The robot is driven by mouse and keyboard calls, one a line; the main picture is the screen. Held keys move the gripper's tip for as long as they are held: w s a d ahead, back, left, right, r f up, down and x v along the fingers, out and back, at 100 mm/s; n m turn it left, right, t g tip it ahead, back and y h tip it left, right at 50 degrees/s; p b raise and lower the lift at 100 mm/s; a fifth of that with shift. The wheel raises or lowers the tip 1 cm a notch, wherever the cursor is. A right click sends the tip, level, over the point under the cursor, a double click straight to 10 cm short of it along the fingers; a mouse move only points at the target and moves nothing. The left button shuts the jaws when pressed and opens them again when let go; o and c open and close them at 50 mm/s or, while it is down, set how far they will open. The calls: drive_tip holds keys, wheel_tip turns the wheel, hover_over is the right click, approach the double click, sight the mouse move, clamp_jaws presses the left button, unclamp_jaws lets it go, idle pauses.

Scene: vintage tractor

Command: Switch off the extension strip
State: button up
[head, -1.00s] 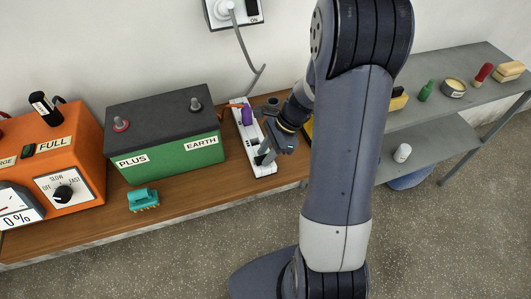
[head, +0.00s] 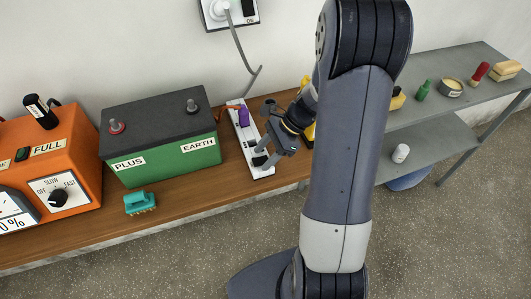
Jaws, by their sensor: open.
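The white extension strip (head: 244,131) lies on the wooden bench, just right of the green battery. A purple plug (head: 244,117) sits in its far part. A dark switch or socket shows toward its near end, partly behind my gripper, and its setting cannot be made out. My gripper (head: 264,158) is open and empty, with its fingers over the near right part of the strip. I cannot tell whether they touch it.
The green battery (head: 165,157) and an orange charger (head: 60,165) stand to the left. A teal brush-like object (head: 140,202) lies near the bench front edge. A wall socket (head: 229,10) with a grey cable is above. A grey shelf (head: 430,118) with small items stands right.

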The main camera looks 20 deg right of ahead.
drive_tip(key=shift+r, duration=0.1)
drive_tip(key=v, duration=1)
drive_tip(key=shift+d+r, duration=0.2)
drive_tip(key=shift+d, duration=0.1)
drive_tip(key=shift+a+f, duration=0.1)
drive_tip(key=x, duration=1)
drive_tip(key=shift+a+f, duration=0.25)
drive_tip(key=shift+a, duration=0.05)
drive_tip(key=shift+r+h, duration=0.1)
drive_tip(key=shift+h, duration=0.3)
